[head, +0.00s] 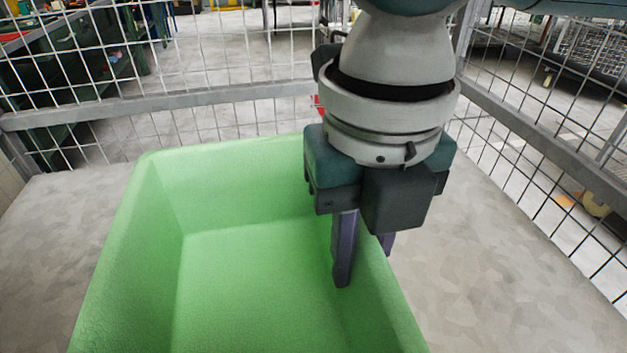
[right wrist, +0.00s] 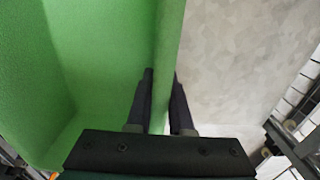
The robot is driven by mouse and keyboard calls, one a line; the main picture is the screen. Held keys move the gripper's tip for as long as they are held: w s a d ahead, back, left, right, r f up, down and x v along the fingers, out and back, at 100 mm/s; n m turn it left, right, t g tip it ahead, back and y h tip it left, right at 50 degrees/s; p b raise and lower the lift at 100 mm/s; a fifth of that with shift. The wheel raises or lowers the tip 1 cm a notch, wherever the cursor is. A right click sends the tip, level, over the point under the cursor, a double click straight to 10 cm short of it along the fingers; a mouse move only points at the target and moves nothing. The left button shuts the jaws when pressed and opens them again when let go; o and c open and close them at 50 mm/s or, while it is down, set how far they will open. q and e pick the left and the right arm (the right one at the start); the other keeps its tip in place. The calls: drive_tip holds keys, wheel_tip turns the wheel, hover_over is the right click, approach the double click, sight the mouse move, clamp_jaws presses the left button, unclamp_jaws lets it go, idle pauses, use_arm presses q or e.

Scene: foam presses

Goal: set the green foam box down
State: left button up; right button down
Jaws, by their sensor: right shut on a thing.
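The green foam box (head: 225,154) is an open, empty-looking tub that fills the lower left and middle of the head view. Its near end is cut off by the frame. My right gripper (head: 366,262) is shut on the box's right wall, with one finger inside the box and one outside. In the right wrist view the same wall (right wrist: 170,40) runs between the two dark fingers of the gripper (right wrist: 163,82). Whether the box's underside touches the surface below is hidden. My left gripper is not in view.
A mottled grey surface (head: 490,270) lies around the box, bare on the right and at the left (head: 60,225). Wire mesh panels with grey rails (head: 225,95) close off the back and the right side. Green workbenches (head: 70,70) stand beyond the mesh.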

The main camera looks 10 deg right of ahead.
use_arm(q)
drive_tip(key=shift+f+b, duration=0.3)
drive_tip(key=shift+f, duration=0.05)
use_arm(e)
drive_tip(key=shift+f, duration=2.05)
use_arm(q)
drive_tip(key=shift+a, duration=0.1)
use_arm(e)
drive_tip(key=c, duration=0.8)
unclamp_jaws()
use_arm(q)
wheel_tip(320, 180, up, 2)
drive_tip(key=shift+p, duration=1)
use_arm(e)
wheel_tip(320, 180, up, 12)
drive_tip(key=shift+r, duration=0.15)
